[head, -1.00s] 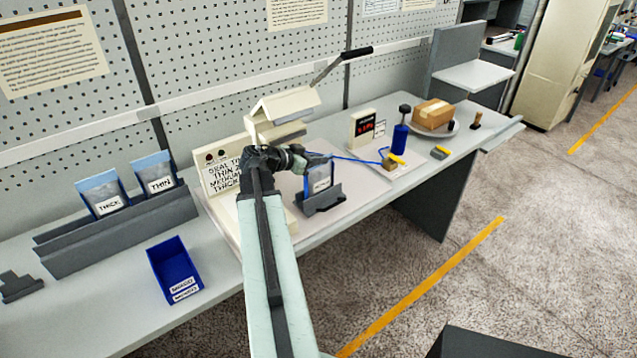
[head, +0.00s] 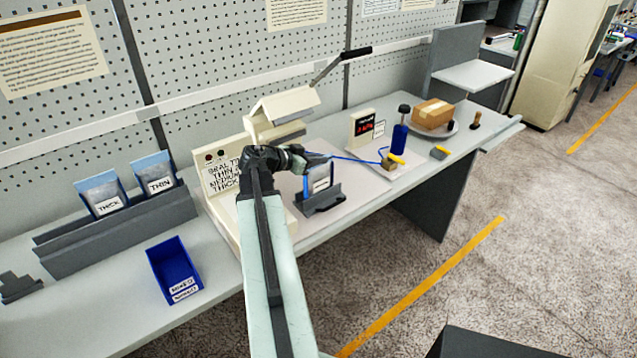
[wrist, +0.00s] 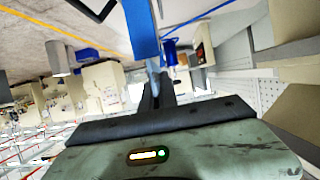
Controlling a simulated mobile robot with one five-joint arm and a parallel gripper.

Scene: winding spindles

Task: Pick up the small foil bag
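A small foil bag (head: 321,184) with a pale label stands upright in a dark grey holder (head: 322,203) on the bench. Its upper part is partly hidden, and its label is too small to read. My gripper (head: 303,161) is just above and to the left of this bag; the fingertips are not clear there. In the wrist view my gripper's dark fingers (wrist: 156,88) look narrow and close together. A large blue strip lies just beyond them, and I cannot tell whether they touch it. Two other foil bags, THICK (head: 105,195) and THIN (head: 157,175), stand in a rack to the left.
A cream sealing press (head: 285,104) with a raised lever stands just behind my gripper. The grey rack (head: 120,232) and a blue bin (head: 173,270) are on the left. A blue bottle (head: 398,142) and a cardboard box (head: 433,113) are on the right.

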